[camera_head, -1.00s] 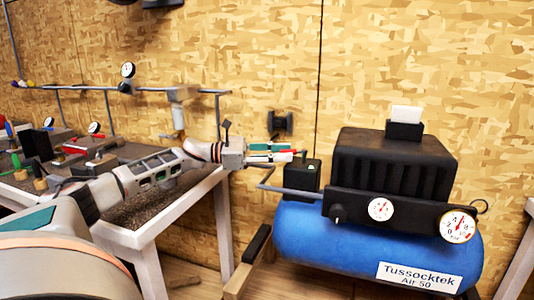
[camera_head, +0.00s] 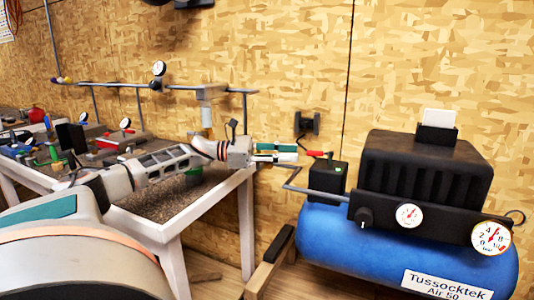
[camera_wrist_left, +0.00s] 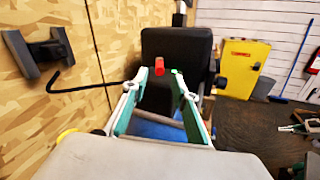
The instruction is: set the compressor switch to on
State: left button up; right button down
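The compressor (camera_head: 410,250) has a blue tank, a black motor housing and a label reading "Tussocktek Air 50". A small black switch box (camera_head: 328,178) stands at its left end, with a red-tipped lever (camera_head: 316,153) on top pointing left and a small green spot. My left gripper (camera_head: 277,153) is level with the lever, left of it, with a small gap between. In the left wrist view its fingers (camera_wrist_left: 159,82) are apart and empty. The red lever tip (camera_wrist_left: 159,66) shows ahead between them, against a black form.
A workbench (camera_head: 190,215) with tools and a pipe rail stands at left. A black wall bracket (camera_head: 307,124) is behind the gripper. A thin pipe (camera_head: 315,192) runs from the compressor below the gripper. The wrist view shows a yellow cabinet (camera_wrist_left: 246,68) at right.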

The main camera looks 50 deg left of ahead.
pick_arm(q)
jog(key=shift+v, duration=2.95)
